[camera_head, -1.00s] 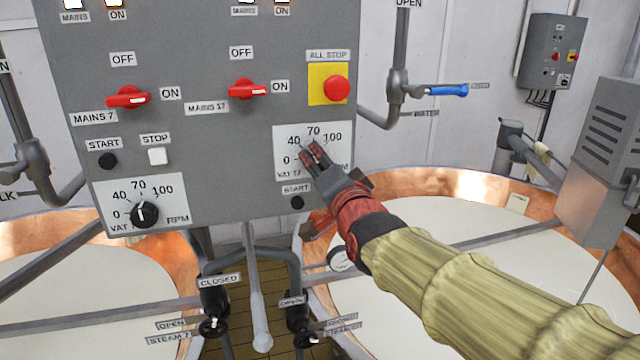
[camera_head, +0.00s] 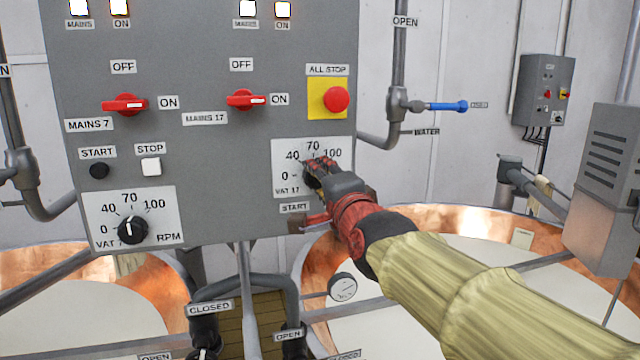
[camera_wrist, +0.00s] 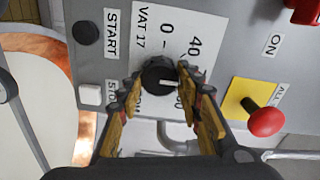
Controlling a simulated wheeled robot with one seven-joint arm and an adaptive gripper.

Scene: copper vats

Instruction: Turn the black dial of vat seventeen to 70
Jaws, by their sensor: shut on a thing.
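The black dial of vat 17 (camera_wrist: 158,72) sits on a white scale plate (camera_head: 285,152) marked 0, 40, 70 and 100 on the grey control panel. My gripper (camera_head: 317,170) is shut on this dial, with a finger on each side of it; this shows clearly in the wrist view (camera_wrist: 160,88). The wrist view is turned sideways. In the head view my fingers cover most of the dial.
The red all stop button (camera_head: 336,99) is close above the plate. A start button (camera_wrist: 86,33) and a stop button (camera_wrist: 90,94) are below it. The vat 7 dial (camera_head: 133,230) is at left. The red mains 17 switch (camera_head: 245,100) points to ON. Copper vats stand below.

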